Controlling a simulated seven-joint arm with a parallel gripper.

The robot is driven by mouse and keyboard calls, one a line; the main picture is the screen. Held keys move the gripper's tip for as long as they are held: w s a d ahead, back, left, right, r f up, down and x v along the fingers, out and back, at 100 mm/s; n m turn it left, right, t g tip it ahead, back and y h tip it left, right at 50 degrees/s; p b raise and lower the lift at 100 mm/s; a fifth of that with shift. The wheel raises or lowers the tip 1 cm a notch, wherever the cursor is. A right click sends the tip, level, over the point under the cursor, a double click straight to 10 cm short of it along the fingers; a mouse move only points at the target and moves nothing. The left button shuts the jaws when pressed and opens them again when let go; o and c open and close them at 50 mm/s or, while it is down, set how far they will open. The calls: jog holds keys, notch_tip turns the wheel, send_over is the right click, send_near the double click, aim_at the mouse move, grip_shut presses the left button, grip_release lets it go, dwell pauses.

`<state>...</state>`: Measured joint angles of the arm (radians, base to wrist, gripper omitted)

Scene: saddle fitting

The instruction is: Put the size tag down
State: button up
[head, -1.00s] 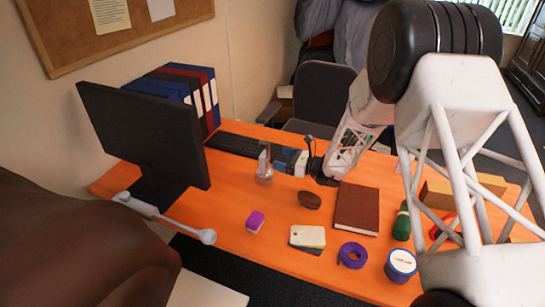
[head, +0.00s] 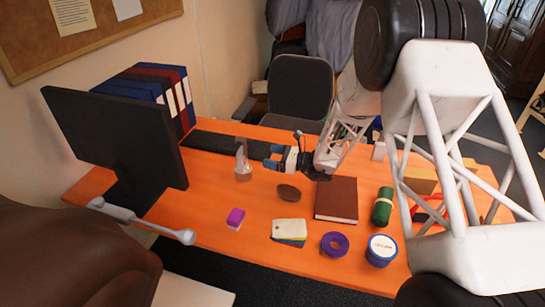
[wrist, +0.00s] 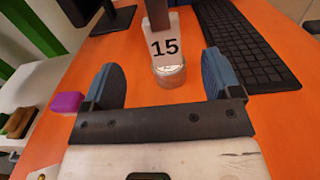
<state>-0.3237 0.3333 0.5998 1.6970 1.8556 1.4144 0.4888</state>
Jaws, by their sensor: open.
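The size tag (wrist: 163,46) is a pale plate marked "15". In the wrist view it stands upright, slightly tilted, on a clear round base (wrist: 170,76) ahead of my gripper. In the head view the tag and base (head: 243,172) stand on the orange desk, left of my gripper (head: 268,156). My gripper is open, with its two blue fingers spread apart and nothing between them. A small gap shows between the fingertips and the tag. A dark upright post (wrist: 157,14) shows just above the tag in the wrist view.
A keyboard (head: 224,145) lies behind the tag and a monitor (head: 115,140) stands at the left. In front lie a brown oval object (head: 289,193), a purple block (head: 235,218) and a brown book (head: 337,199). Bare orange desk (head: 205,190) surrounds the base.

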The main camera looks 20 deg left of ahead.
jog(key=shift+r, duration=0.1)
dwell(0.3)
jog(key=s+d+r+n+g+h, duration=0.3)
jog(key=s+d+r+n+h, duration=0.5)
jog(key=s+d+r, duration=0.9)
jog(key=s+d+r+n+t+h, duration=0.2)
jog(key=s+d+n+h, duration=0.1)
jog(key=s+d, duration=0.5)
jog(key=s+d+r+n+t+h, duration=0.1)
jog(key=s+d+r+n+h, duration=0.2)
jog(key=s+d, duration=0.6)
jog(key=s+d+r+n+t+h, duration=0.2)
jog(key=s+d+r+n+h, duration=0.1)
jog(key=s+d, duration=0.5)
jog(key=shift+s+d+n+t+h, duration=0.15)
jog(key=shift+s+n+t+h, duration=0.2)
jog(key=shift+h, duration=0.25)
jog(key=shift+o, duration=0.4)
jog(key=shift+w+r, duration=0.1)
jog(key=shift+o, duration=0.7)
